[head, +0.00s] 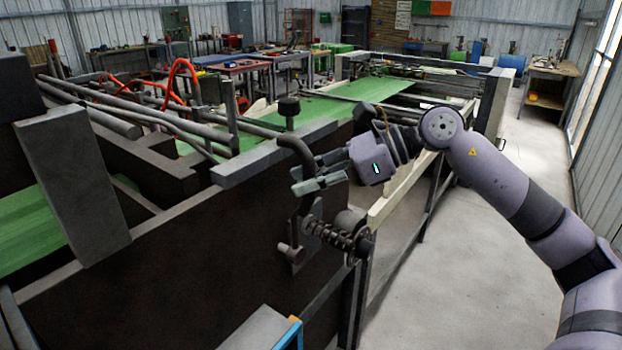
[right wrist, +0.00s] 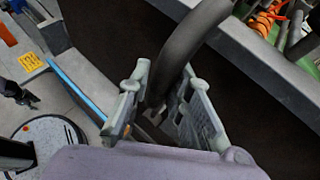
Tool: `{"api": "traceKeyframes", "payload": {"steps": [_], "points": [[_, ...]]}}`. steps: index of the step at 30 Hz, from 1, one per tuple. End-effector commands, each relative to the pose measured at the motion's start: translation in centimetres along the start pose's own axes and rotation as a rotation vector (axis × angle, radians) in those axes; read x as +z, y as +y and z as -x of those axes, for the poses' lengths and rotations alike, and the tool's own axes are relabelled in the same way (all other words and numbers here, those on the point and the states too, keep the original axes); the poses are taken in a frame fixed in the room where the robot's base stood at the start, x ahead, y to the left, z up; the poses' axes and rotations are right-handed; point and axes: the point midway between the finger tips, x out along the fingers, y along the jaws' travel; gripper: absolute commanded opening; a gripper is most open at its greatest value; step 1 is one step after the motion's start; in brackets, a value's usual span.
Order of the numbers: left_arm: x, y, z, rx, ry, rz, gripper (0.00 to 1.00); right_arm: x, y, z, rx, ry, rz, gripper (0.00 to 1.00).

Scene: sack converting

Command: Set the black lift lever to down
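The black lift lever (head: 300,150) is a thick dark bent bar at the near side of the machine. Its upper part curves left over the frame's edge, and its lower part runs down near a spring-wound shaft (head: 335,236). The fingers hide part of the lever in the head view.
The dark machine side panel (head: 180,270) stands close behind the lever. A round black knob (head: 289,106) rises from the frame above it. A grey box top with a blue edge (head: 262,330) is at the bottom. Free concrete floor (head: 500,260) lies to the right.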

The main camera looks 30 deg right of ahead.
Motion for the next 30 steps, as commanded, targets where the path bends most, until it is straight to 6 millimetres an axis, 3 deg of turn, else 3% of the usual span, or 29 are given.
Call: {"api": "traceKeyframes", "payload": {"steps": [8,18,30], "points": [[0.0,0.0,0.0,0.0,0.0,0.0,0.4,-0.1,0.0,-0.1,0.001,0.001,-0.002,0.38],[0.1,-0.2,0.0,-0.003,-0.001,-0.001,0.4,-0.1,-0.1,0.2,-0.002,0.001,-0.004,0.38],[0.0,-0.1,0.0,-0.001,0.0,-0.001,0.4,-0.3,-0.2,4.7,-0.002,0.003,-0.008,0.38]]}}
